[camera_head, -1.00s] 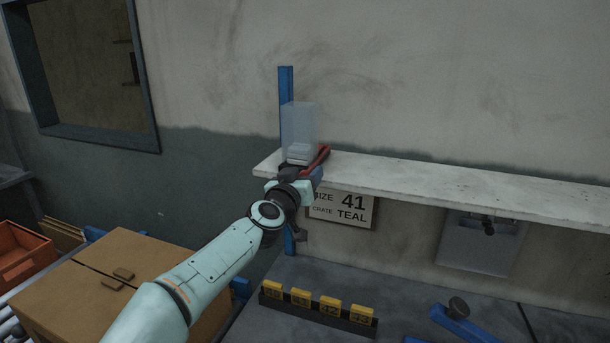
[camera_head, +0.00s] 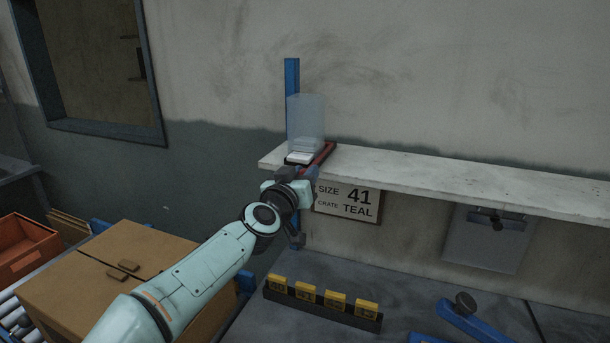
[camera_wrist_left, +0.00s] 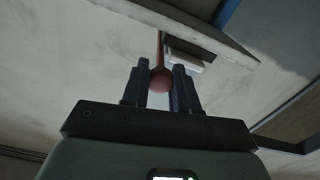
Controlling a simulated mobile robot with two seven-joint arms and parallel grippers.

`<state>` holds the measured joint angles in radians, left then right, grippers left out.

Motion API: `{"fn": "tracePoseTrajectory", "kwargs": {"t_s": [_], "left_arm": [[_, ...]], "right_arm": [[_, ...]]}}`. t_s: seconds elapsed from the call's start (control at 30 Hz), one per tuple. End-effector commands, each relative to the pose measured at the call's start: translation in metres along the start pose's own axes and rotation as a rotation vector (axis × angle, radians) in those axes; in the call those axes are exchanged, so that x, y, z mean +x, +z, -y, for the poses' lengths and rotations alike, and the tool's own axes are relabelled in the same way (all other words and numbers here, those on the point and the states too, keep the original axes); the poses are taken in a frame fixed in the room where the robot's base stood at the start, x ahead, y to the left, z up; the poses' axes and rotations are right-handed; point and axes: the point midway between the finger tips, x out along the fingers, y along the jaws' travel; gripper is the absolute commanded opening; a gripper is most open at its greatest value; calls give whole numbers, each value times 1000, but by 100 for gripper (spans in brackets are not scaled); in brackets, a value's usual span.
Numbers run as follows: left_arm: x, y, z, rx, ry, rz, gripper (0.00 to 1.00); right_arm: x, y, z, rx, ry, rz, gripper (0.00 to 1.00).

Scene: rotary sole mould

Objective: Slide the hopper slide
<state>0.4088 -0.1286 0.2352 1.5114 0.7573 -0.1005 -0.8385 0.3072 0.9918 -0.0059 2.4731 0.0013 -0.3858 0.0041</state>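The hopper (camera_head: 306,118) is a clear, pale box standing on the left end of a shelf, against a blue post. Under it are red parts (camera_head: 324,155) and a small white block (camera_head: 300,157) at its lower front. My left gripper (camera_head: 291,178) is at the shelf's front edge, just below the hopper. In the left wrist view a red round knob (camera_wrist_left: 161,80) on a red rod sits between the two fingers, which appear closed against its sides. The white block on a dark piece (camera_wrist_left: 186,62) shows just beyond the right finger. My right gripper is not in view.
The pale shelf (camera_head: 450,181) runs right from the hopper. A sign (camera_head: 347,201) reading size 41, crate teal hangs below it. Yellow blocks on a dark rack (camera_head: 320,304) and a blue lever (camera_head: 470,322) are on the bench. Cardboard boxes (camera_head: 110,270) and an orange crate (camera_head: 22,250) are at left.

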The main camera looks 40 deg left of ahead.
Motion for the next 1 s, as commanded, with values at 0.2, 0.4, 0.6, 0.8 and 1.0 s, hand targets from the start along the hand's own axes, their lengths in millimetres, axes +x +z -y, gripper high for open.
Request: {"fn": "tracePoseTrajectory", "kwargs": {"t_s": [0.2, 0.4, 0.6, 0.8, 1.0], "left_arm": [[0, 0, 0, -1, 0, 1, 54], [-2, 0, 0, 0, 0, 0, 54], [-28, 0, 0, 1, 1, -2, 54], [-73, 0, 0, 1, 0, -2, 54], [-112, 0, 0, 1, -1, -1, 54]], "right_arm": [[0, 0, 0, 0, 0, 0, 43], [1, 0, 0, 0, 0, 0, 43], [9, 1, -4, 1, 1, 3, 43], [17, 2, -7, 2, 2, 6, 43], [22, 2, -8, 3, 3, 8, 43]]}}
